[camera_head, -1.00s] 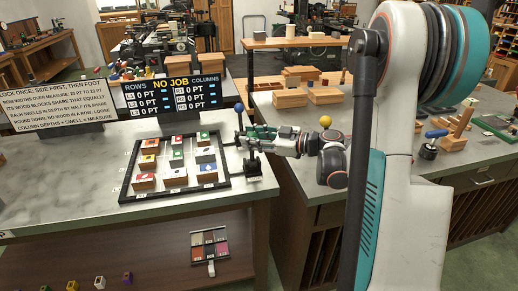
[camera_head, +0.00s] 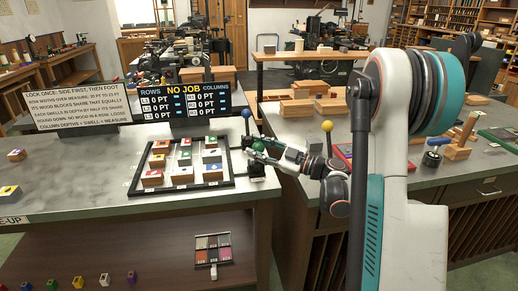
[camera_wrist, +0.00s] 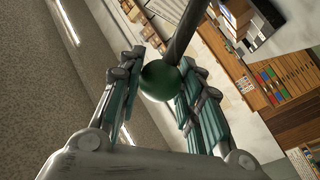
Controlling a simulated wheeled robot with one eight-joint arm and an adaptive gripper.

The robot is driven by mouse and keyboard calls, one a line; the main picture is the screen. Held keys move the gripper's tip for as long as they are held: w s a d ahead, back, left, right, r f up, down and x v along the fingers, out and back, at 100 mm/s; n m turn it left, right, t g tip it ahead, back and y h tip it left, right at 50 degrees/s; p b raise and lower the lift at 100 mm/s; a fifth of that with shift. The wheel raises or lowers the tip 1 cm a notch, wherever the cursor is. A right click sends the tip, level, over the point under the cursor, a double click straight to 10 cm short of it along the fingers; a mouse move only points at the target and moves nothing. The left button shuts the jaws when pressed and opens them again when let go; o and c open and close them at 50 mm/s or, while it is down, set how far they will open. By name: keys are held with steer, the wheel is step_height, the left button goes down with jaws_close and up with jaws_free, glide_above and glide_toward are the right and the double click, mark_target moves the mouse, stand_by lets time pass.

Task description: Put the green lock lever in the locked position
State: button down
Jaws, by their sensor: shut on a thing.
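The green lock lever shows in the wrist view as a dark green ball knob (camera_wrist: 160,80) on a dark rod that runs to the top of the picture. My gripper (camera_wrist: 155,85) has one finger on each side of the knob and is shut on it. In the head view my gripper (camera_head: 254,145) is at the right end of the framed board (camera_head: 231,186), just below the blue-knobbed lever (camera_head: 246,113). I cannot tell the lever's exact angle.
A yellow-knobbed lever (camera_head: 327,126) stands to the right, behind my wrist. The framed board holds several wooden blocks with coloured tops. A dark display (camera_head: 184,102) and a text sign (camera_head: 75,107) stand behind it.

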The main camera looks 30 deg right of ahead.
steer(key=shift+s+a, duration=0.1)
steer(key=c, duration=1.1)
jaws_free()
steer(key=v, duration=1.2)
